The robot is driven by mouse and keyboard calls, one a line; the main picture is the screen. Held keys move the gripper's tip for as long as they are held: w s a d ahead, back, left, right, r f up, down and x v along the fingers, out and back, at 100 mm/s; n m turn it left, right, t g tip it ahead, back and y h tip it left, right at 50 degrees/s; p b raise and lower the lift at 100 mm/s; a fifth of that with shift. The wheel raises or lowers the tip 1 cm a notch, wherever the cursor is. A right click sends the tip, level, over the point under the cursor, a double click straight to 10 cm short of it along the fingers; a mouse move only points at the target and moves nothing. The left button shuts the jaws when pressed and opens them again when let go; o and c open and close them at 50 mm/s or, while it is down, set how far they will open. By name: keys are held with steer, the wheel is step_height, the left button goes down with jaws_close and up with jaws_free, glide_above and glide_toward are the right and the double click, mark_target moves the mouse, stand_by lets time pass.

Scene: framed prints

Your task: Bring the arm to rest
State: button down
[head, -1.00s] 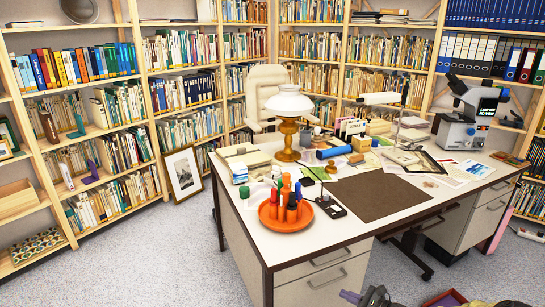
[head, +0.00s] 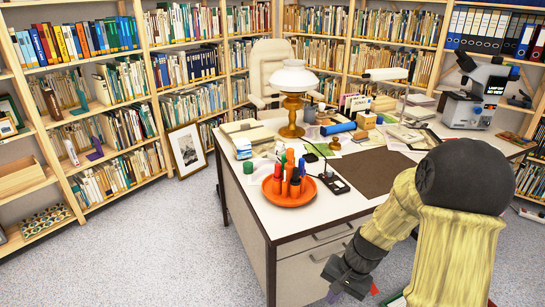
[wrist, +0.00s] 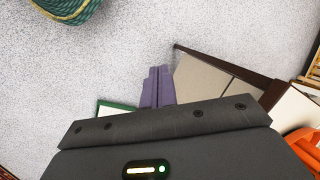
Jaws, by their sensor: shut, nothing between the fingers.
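My arm reaches up from the bottom right of the head view, in front of the desk (head: 262,240), and bends down to my gripper (head: 335,296). The gripper hangs in front of the desk's drawers, low in the picture. In the wrist view its purple fingers (wrist: 158,86) are together, with nothing between them, over the grey floor. The desk's edge and side show to the right of the fingers. A green-edged flat thing (wrist: 116,108) lies left of them, mostly hidden by the gripper body.
An orange tray (head: 275,198) with several bottles stands on the desk's near corner. A framed print (head: 187,150) leans against the bookshelves. A green coiled basket (wrist: 68,8) is on the floor at the wrist view's top left. The floor left of the desk is clear.

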steer(key=s+r+n+t+h, duration=0.3)
steer(key=s+r+n, duration=0.3)
steer(key=s+r, duration=0.25)
step_height(320, 180, up, 23)
steer(key=p, duration=2.2)
steer(key=shift+w+p, duration=0.35)
steer(key=shift+w, duration=0.1)
steer(key=shift+a, duration=0.1)
